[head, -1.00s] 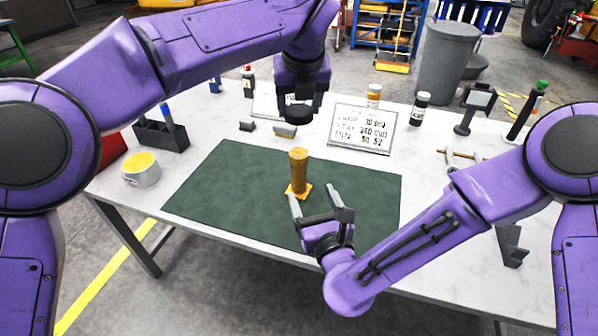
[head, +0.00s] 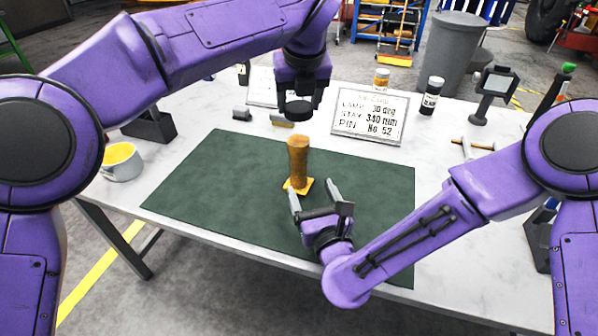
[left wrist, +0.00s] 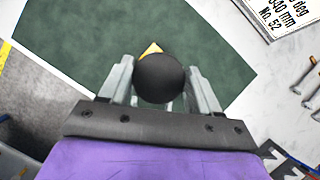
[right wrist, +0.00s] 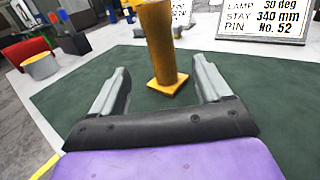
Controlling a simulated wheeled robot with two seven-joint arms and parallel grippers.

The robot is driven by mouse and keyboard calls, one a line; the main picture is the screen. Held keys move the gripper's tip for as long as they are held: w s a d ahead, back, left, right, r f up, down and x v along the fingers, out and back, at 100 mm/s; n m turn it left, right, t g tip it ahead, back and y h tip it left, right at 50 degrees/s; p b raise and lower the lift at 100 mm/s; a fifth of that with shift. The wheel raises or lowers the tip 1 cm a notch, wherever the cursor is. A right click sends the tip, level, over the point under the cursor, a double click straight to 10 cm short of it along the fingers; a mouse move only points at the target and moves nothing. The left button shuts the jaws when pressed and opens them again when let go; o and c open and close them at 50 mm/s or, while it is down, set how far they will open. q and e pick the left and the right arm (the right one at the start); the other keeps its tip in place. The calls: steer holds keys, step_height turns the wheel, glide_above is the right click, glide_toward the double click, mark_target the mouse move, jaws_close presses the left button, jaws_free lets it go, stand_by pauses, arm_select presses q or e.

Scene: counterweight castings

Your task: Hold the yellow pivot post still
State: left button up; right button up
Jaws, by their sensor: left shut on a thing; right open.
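The yellow pivot post (head: 298,160) stands upright on its square yellow base on the green mat (head: 220,180). My right gripper (head: 314,197) is open, low at the near side of the post. In the right wrist view the post (right wrist: 158,45) rises between the lines of the two open fingers, with no finger seen touching it. My left gripper (head: 302,82) is above the post, shut on a dark round piece (head: 296,107). This piece (left wrist: 159,77) hides most of the post in the left wrist view; only a yellow base corner (left wrist: 151,48) shows.
A sign (head: 370,117) reading 30 deg, 340 mm, No. 52 stands behind the mat. A mug (head: 122,162) is at left and a dark holder (head: 152,126) behind it. A dark bottle (head: 431,95) and a small screen stand (head: 492,95) are at right. The mat around the post is clear.

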arm_select(q)
steer(key=shift+w+f, duration=0.1)
steer(key=shift+w, duration=0.05)
arm_select(e)
steer(key=x, duration=1.1)
steer(key=shift+w+a+f, duration=0.1)
steer(key=shift+w, duration=0.25)
jaws_close()
arm_select(q)
glide_above(297, 135)
steer(key=s, duration=0.2)
steer(key=shift+d+f, duration=0.2)
steer(key=shift+f, duration=2.25)
